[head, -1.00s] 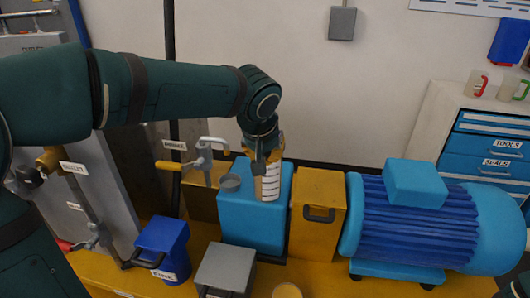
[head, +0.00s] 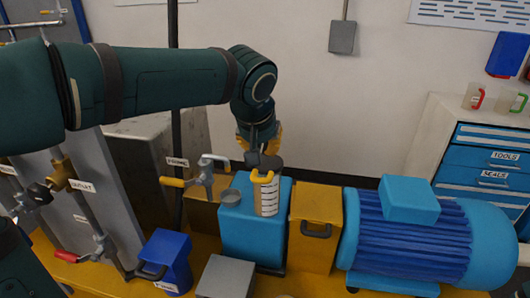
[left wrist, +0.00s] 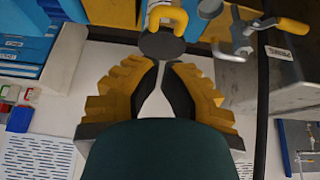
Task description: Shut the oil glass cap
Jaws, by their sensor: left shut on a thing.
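The oil glass (head: 267,197) is a pale cylinder with dark level marks, standing at the blue tank (head: 240,222). A yellow handle (head: 262,177) sits at its top, and also shows in the left wrist view (left wrist: 168,16). The dark grey round cap (head: 264,161) is at the far side of the glass top; whether it is seated cannot be told. It is a disc in the left wrist view (left wrist: 161,46). My left gripper (head: 257,146) reaches down from behind, its dark pads (left wrist: 161,68) shut at the cap's edge. My right gripper is not in view.
A small grey cup (head: 230,197) and a yellow-handled valve (head: 203,174) stand left of the glass. A yellow box (head: 315,230) and the blue motor (head: 410,235) are to the right. The wall side behind the glass is open.

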